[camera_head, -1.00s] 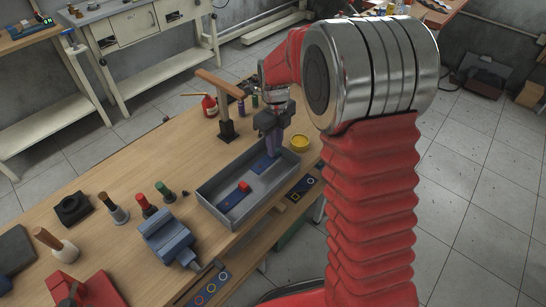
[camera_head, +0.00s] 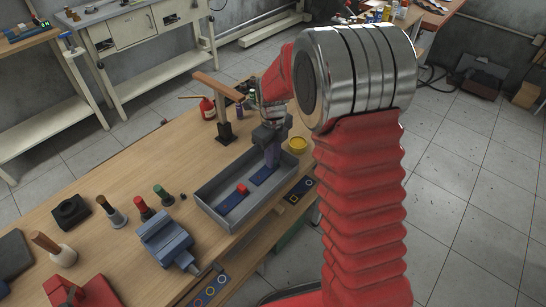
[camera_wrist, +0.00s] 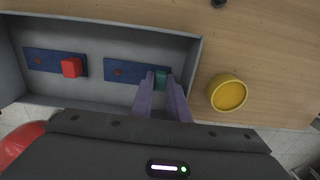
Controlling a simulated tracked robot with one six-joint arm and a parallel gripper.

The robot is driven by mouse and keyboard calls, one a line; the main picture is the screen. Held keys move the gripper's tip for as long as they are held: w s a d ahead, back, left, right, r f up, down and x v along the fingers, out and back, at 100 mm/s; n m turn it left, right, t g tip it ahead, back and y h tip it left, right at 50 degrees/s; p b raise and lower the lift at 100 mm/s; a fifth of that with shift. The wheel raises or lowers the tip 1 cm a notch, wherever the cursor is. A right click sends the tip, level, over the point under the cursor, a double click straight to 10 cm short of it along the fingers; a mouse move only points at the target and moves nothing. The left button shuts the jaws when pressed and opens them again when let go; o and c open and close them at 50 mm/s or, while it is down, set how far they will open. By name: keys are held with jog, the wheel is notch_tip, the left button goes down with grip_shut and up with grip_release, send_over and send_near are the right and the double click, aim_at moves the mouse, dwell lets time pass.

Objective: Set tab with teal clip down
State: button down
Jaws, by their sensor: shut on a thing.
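A blue tab (camera_wrist: 131,72) with a teal clip (camera_wrist: 161,80) at its right end is inside the grey tray (camera_wrist: 103,98). My gripper (camera_wrist: 161,87) is shut on the teal clip, one purple finger on each side. In the head view my gripper (camera_head: 271,160) reaches down into the right end of the tray (camera_head: 212,206), and the blue tab (camera_head: 261,175) shows beside it. The tab looks level, at or close to the tray floor; I cannot tell whether it touches.
A second blue tab (camera_wrist: 42,61) with a red clip (camera_wrist: 71,67) lies at the tray's left. A yellow round container (camera_wrist: 229,94) stands right of the tray. A blue vise (camera_head: 166,240) stands left of it, and a post with a wooden bar (camera_head: 225,132) behind.

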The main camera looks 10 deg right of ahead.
jog(key=c, duration=2)
grip_release()
jog(key=shift+f, duration=0.1)
notch_tip(320, 180, up, 12)
jog(key=shift+r, duration=0.1)
jog(key=shift+s+r, duration=0.1)
